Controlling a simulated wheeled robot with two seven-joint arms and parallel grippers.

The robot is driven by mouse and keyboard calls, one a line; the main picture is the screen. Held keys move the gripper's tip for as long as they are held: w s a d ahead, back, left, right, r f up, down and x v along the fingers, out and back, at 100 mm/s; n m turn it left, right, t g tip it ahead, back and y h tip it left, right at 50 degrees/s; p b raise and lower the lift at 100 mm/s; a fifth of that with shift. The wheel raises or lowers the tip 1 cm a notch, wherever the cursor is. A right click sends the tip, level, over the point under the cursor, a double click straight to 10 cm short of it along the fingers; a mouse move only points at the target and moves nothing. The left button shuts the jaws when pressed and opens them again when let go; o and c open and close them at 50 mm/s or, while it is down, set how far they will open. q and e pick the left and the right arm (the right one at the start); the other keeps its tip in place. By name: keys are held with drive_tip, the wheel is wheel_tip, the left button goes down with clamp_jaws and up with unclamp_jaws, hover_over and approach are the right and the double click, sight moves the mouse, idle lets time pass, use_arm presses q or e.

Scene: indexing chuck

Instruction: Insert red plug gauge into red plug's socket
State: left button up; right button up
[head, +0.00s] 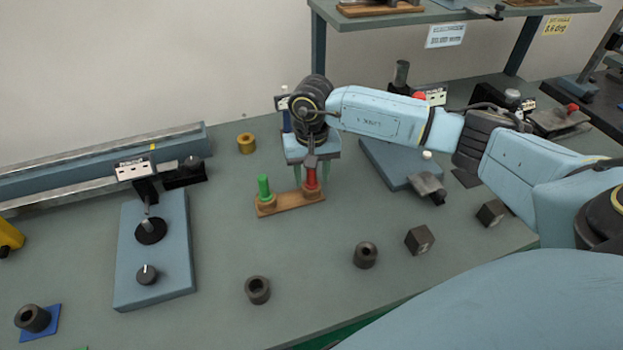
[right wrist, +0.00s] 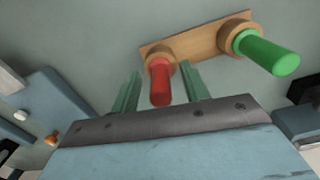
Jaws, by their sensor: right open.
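The red plug gauge (head: 312,178) stands upright at the right end of a small wooden stand (head: 290,203), in a round wooden collar. The green plug (head: 264,187) stands at the stand's left end. My right gripper (head: 311,172) is above the stand, pointing down. In the right wrist view its two green fingers stand apart on either side of the red plug gauge (right wrist: 160,82), with gaps visible on both sides. The green plug (right wrist: 268,52) is outside the fingers. I cannot tell a separate socket for the red plug from the stand's collar. My left gripper is not in view.
Dark hollow cylinders (head: 258,290) (head: 365,255) and a dark block (head: 419,240) lie at the front. A brass ring (head: 246,143) is behind the stand. A blue dial plate (head: 155,270) lies left, a blue fixture base (head: 385,165) right.

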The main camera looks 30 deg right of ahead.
wheel_tip(320, 180, up, 13)
idle(0.3)
